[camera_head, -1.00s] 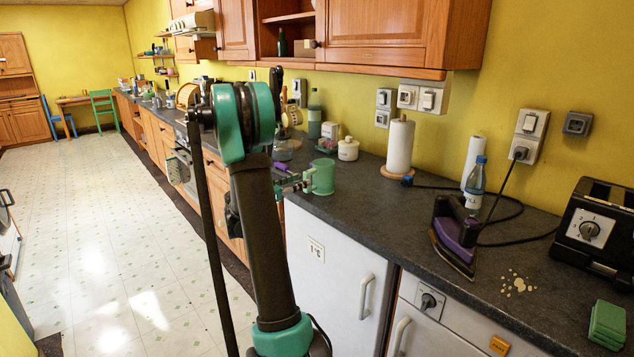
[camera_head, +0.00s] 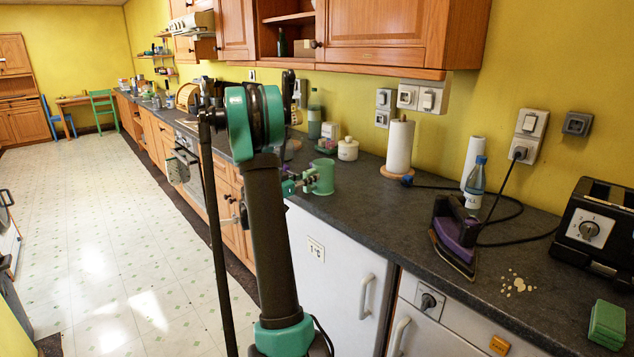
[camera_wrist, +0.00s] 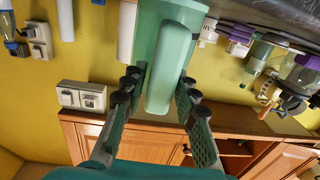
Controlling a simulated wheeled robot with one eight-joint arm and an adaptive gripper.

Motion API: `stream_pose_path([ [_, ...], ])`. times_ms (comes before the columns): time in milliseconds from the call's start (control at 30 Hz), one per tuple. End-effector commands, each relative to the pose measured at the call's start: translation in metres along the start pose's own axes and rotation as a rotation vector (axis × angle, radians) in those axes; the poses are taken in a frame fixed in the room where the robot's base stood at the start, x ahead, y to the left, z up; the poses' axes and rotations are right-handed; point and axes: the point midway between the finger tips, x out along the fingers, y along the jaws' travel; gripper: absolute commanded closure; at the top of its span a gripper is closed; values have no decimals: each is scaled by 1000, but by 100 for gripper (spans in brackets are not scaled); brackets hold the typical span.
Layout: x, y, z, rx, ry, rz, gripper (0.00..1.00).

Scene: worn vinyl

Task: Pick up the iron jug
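The green jug (camera_head: 323,178) stands upright on the dark worktop near its front edge, just right of my arm. My gripper (camera_head: 297,183) is at the jug's left side, partly hidden by my arm. In the wrist view the jug (camera_wrist: 152,32) fills the upper middle, with its pale green handle (camera_wrist: 172,70) facing the camera. My gripper (camera_wrist: 160,80) is open, with one finger on each side of the handle. The fingertips are very close to the handle; I cannot tell whether they touch it.
A purple clothes iron (camera_head: 455,238), a water bottle (camera_head: 476,183) and a paper towel roll (camera_head: 400,147) stand to the right on the worktop (camera_head: 370,205). A white lidded pot (camera_head: 348,149) is behind the jug. Wall cabinets (camera_head: 385,35) hang above. The floor at left is clear.

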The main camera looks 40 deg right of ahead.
Motion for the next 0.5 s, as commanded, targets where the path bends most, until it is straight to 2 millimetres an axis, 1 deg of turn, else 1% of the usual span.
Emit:
stream_pose_path([
  [33,0,0,0,0,0,0,81],
  [200,0,0,0,0,0,0,100],
  [500,0,0,0,0,0,0,100],
])
